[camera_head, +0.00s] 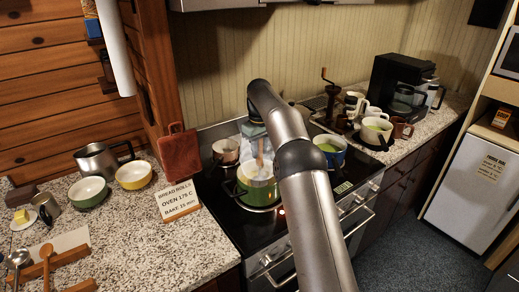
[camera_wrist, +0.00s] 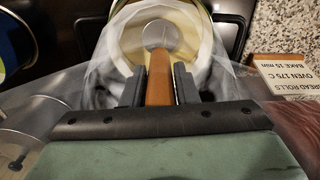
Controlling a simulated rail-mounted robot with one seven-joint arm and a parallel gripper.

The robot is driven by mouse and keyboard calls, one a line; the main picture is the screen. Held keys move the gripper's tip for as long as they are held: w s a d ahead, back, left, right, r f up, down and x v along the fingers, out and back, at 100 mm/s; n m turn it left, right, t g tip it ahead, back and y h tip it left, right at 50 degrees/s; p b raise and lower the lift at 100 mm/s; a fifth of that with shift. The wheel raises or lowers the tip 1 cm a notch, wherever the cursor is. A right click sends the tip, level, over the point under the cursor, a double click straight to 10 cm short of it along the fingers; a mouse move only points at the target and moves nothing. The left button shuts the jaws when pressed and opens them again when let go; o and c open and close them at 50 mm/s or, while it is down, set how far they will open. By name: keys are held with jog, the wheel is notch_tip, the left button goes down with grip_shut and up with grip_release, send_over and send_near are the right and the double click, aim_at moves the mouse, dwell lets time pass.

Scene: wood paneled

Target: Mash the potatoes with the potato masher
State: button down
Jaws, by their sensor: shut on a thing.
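A green pot (camera_head: 262,193) with a pale yellow inside stands on the stove, and pale steam rises from it. My gripper (camera_wrist: 160,88) is above the pot and is shut on the orange-brown wooden handle of the potato masher (camera_wrist: 159,80). A round metal part of the masher (camera_wrist: 155,35) shows beyond the fingers, over the pot's pale inside (camera_wrist: 130,42). In the head view, my arm hides part of the gripper, and a slim wooden piece (camera_head: 261,150) shows above the pot. I cannot make out separate potatoes or whether the masher touches them.
A blue pot (camera_head: 334,160) with green contents stands right of my arm, and a small pan (camera_head: 226,151) stands behind the green pot. A recipe sign (camera_head: 178,201) stands at the left counter's edge.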

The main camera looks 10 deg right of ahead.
jog(key=shift+r, duration=0.15)
notch_tip(320, 180, up, 2)
jog(key=shift+r+p, duration=0.15)
jog(key=shift+p, duration=1.1)
jog(key=shift+r, duration=0.95)
